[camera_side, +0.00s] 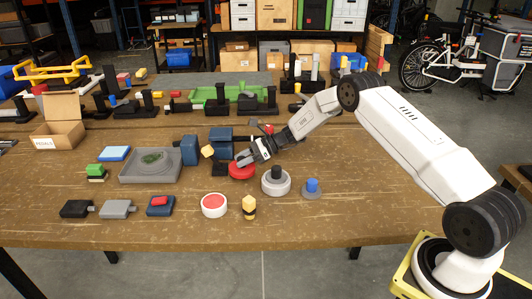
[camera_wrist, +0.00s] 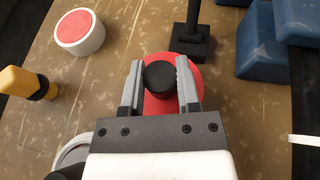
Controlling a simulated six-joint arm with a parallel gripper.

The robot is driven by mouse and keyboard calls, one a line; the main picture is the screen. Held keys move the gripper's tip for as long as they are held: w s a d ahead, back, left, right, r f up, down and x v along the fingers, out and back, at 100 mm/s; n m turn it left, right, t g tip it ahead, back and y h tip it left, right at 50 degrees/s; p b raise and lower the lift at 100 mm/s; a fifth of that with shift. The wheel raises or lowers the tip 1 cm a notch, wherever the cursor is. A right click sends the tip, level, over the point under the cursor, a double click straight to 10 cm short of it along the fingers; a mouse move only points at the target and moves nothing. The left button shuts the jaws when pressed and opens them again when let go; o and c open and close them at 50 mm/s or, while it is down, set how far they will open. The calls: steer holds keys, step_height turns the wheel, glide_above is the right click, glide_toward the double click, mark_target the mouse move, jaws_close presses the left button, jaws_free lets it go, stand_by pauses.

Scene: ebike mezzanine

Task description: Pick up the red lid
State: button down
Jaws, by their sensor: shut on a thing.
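The red lid (camera_side: 241,172) is a round red disc with a black knob, near the middle of the bench in the side view. In the wrist view the red lid (camera_wrist: 168,108) lies below my gripper (camera_wrist: 160,78), with its black knob between the two grey fingers. My gripper (camera_side: 245,158) is shut on the knob in the side view. Part of the disc is hidden behind the fingers and wrist. I cannot tell whether the lid rests on the bench or is slightly raised.
A white round container with a red top (camera_side: 214,205) stands in front. A yellow-and-black figure (camera_side: 249,207), a white round piece with a dark knob (camera_side: 276,181) and a blue-knobbed grey piece (camera_side: 311,188) are nearby. Dark blue blocks (camera_side: 221,136) and a grey tray (camera_side: 151,166) are behind and left.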

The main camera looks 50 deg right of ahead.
steer(key=s+a+r, duration=0.1)
steer(key=s+r, duration=1)
steer(key=s, duration=0.3)
steer(key=shift+a, duration=0.15)
steer(key=shift+r, duration=0.1)
stand_by(0.5)
